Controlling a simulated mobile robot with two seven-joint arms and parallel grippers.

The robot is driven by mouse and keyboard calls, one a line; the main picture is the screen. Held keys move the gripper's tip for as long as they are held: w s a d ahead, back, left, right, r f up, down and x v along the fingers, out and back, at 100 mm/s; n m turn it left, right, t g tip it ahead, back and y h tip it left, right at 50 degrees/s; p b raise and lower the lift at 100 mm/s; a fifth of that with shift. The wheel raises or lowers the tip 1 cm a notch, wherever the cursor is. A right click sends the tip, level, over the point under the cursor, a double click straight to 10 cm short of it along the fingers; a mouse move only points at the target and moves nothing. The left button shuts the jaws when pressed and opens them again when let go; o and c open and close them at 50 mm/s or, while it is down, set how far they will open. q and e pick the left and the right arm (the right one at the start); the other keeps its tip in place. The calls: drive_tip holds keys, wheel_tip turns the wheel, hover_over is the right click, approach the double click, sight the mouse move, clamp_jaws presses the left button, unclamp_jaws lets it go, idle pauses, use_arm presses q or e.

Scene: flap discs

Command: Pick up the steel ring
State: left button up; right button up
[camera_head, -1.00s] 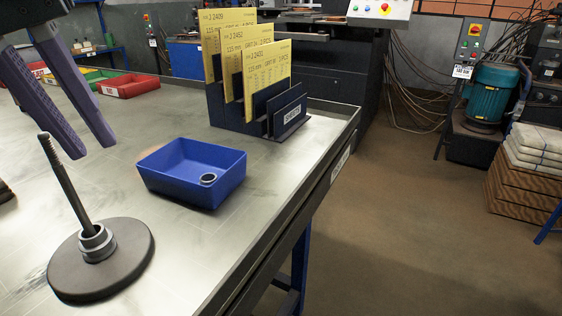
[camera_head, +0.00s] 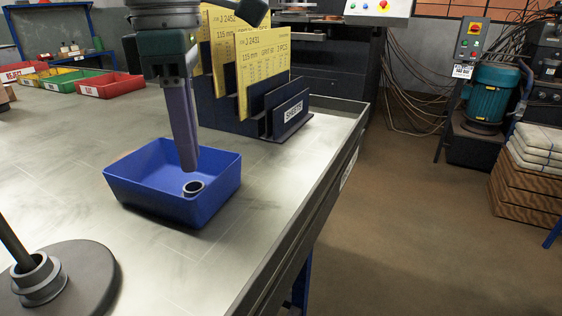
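A small grey steel ring (camera_head: 193,187) lies in the blue tray (camera_head: 165,206), near its front right corner. My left gripper (camera_head: 188,164) points down over the tray, with its purple finger tips just behind and above the ring in the picture. The fingers line up one behind the other, so the gap between them is hidden. I see nothing held at the tips. Grey rings (camera_head: 38,278) also sit around the foot of the threaded spindle (camera_head: 14,243) on the round dark base (camera_head: 85,277). My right gripper is out of the picture.
A dark card rack (camera_head: 283,112) with yellow cards (camera_head: 263,66) stands behind the tray. Red (camera_head: 110,86), green and yellow bins stand at the back left. The metal bench (camera_head: 190,265) is clear around the tray, with a raised edge at right.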

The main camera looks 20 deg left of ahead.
sight(192, 192)
use_arm(q)
drive_tip(key=f, duration=0.5)
drive_tip(key=shift+s+a+f, duration=0.2)
drive_tip(key=shift+a, duration=0.05)
clamp_jaws()
